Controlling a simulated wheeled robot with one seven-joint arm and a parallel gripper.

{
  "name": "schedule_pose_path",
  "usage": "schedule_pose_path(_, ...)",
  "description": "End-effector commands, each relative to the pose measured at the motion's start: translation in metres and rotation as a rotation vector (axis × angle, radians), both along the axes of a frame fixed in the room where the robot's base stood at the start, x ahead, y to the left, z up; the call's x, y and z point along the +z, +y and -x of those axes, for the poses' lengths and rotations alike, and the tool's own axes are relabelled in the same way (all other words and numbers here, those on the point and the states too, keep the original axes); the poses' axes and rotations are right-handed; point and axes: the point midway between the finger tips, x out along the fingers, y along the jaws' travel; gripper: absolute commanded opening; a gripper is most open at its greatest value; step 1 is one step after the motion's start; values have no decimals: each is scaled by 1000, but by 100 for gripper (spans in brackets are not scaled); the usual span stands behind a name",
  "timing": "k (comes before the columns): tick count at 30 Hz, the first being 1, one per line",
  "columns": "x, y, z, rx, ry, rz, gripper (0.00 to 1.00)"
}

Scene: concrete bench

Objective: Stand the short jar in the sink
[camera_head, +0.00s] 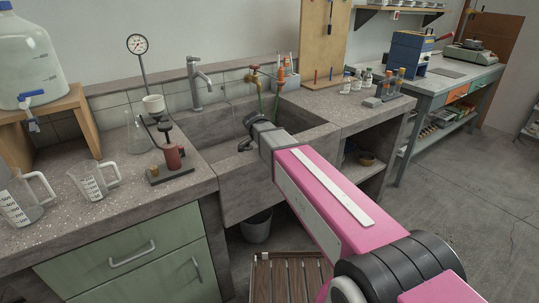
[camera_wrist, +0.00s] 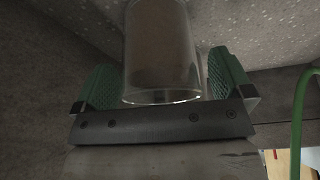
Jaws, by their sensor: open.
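My gripper (camera_head: 250,135) reaches over the sink (camera_head: 240,203) in the head view, and its fingertips are hard to make out there. In the wrist view my gripper (camera_wrist: 165,80) is open. A clear glass jar (camera_wrist: 162,50) with brown showing inside or through it lies between the two green finger pads. A gap shows on each side of the jar, so the pads do not appear to grip it. Its far end is cut off by the top of the frame. I cannot pick out this jar in the head view.
A tap (camera_head: 197,80) rises behind the sink. Left counter holds beakers (camera_head: 90,180), a flask (camera_head: 134,132) and a small stand with a red-brown body (camera_head: 172,157). Several small bottles (camera_head: 357,80) stand on the right counter. A green hose (camera_wrist: 302,120) runs near the gripper.

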Motion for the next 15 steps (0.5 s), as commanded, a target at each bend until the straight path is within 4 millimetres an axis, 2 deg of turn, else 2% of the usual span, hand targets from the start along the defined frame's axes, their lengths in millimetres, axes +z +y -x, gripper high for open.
schedule_pose_path(15, 83, 32, 14, 1, -3, -1, 98)
